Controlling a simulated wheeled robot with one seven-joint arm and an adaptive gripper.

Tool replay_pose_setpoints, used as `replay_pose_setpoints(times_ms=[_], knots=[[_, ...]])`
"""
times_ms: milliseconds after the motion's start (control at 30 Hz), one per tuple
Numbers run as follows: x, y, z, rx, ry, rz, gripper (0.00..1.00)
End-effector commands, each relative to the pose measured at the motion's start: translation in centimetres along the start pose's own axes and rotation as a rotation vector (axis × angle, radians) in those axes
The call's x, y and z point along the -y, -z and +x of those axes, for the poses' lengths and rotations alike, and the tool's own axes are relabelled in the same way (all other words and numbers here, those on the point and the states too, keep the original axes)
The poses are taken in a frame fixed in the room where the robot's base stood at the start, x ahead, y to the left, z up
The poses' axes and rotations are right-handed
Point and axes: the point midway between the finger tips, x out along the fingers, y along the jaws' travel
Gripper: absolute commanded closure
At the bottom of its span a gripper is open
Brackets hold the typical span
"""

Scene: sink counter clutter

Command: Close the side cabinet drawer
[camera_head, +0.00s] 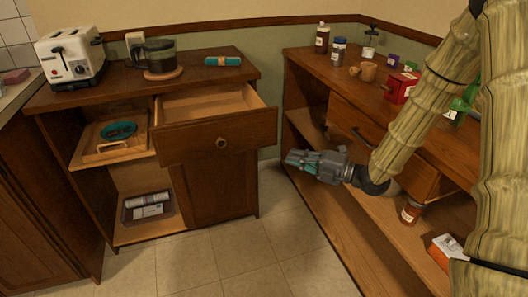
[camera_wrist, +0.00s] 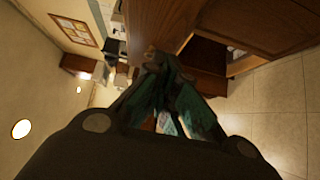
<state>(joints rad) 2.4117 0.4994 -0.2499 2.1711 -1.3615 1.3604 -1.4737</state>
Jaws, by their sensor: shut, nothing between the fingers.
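A wooden drawer (camera_head: 221,141) with a round knob (camera_head: 221,143) is pulled out of the left cabinet (camera_head: 215,190), under its top; the inside I can see looks empty. My gripper (camera_head: 292,160) is shut and empty, to the right of the drawer front and a little lower in the head view, apart from it. In the wrist view the closed fingers (camera_wrist: 157,65) point towards brown wood surfaces, and a wood panel (camera_wrist: 160,22) lies just past the tips. I cannot tell for sure which panel that is.
The left cabinet top holds a toaster (camera_head: 70,55), a coffee pot (camera_head: 155,55) and a teal item (camera_head: 222,61). A right cabinet (camera_head: 300,58) carries bottles and a red box (camera_head: 400,88); its dark-handled drawer (camera_head: 345,118) is partly behind my arm. Tiled floor (camera_head: 270,235) between them is clear.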

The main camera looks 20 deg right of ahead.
Motion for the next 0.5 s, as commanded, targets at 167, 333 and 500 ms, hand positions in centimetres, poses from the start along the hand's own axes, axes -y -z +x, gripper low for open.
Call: replay_pose_setpoints(times_ms=[167, 333, 500], knots=[[-0.2, 0.0, 1.0, -0.007, -0.007, -0.017, 1.0], [-0.1, 0.1, 3.4, -0.008, -0.007, -0.015, 1.0], [-0.1, 0.1, 6.3, -0.007, -0.006, -0.014, 1.0]])
